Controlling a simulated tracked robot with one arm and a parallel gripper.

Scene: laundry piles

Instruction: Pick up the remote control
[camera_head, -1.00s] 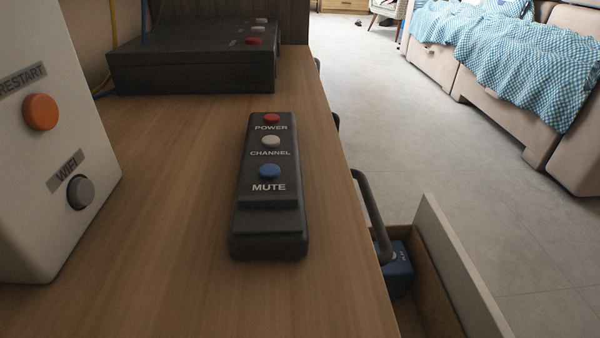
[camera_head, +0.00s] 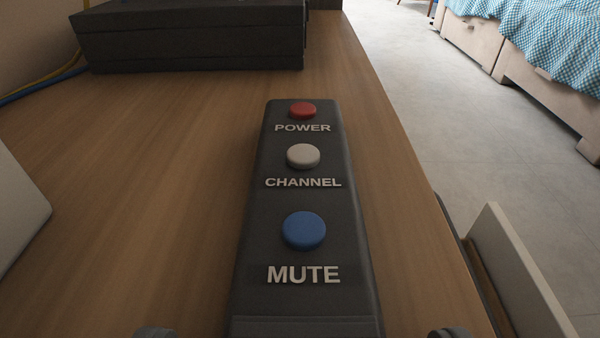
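The remote control (camera_head: 303,205) is a long dark grey block lying flat on the wooden top, with its far end pointing away from me. It has a red POWER button, a white CHANNEL button and a blue MUTE button. Its near end runs out of the bottom of the view. My gripper (camera_head: 303,334) shows only as two grey fingertips at the bottom edge, one on each side of the remote. The fingers are wide apart, with a gap to the remote on both sides, and nothing is held.
A black box (camera_head: 190,45) stands at the back of the wooden top (camera_head: 130,160). A white device (camera_head: 15,205) is at the left edge. An open drawer (camera_head: 515,270) juts out at the right. A bed with a blue checked cover (camera_head: 540,40) stands beyond the floor.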

